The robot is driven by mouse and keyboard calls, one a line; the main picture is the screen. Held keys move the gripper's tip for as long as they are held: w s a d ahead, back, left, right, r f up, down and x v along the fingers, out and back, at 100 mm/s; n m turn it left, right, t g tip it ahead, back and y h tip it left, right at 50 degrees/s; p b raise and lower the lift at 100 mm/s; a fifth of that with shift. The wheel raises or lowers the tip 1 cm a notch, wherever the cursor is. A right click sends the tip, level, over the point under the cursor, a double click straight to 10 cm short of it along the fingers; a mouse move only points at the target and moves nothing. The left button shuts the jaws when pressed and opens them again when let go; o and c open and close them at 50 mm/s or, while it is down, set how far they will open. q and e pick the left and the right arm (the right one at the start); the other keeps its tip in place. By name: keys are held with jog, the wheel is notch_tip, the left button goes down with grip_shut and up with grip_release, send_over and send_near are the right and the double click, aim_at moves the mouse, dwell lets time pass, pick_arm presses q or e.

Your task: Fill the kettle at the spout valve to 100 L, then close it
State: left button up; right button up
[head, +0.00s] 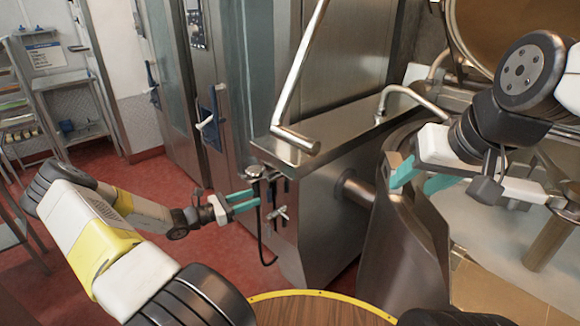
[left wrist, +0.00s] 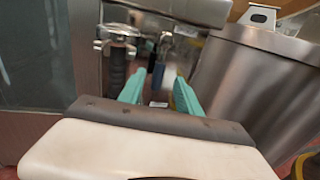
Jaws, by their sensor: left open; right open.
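The steel kettle (head: 400,255) stands at the right in the head view, its interior pale; I cannot tell whether that is liquid. A curved spout pipe (head: 405,92) rises from the steel console (head: 330,215) beside it. A small metal valve (head: 280,216) with a cross-shaped handle sits on the console's front. My left gripper (head: 257,200) is open just left of this valve, apart from it; its teal fingers also show in the left wrist view (left wrist: 158,95). My right gripper (head: 418,181) is open and empty over the kettle's near rim.
A spray handle (head: 258,173) with a black hose hangs on the console, and shows in the left wrist view (left wrist: 117,62). A bent metal bar (head: 303,75) rises above the console. The raised lid (head: 490,30) is behind my right arm. Red floor (head: 235,255) is open at left.

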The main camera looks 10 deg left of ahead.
aim_at(269, 192)
pick_arm(q)
jog(key=shift+x, duration=3.8)
jog(key=shift+c, duration=0.2)
grip_shut()
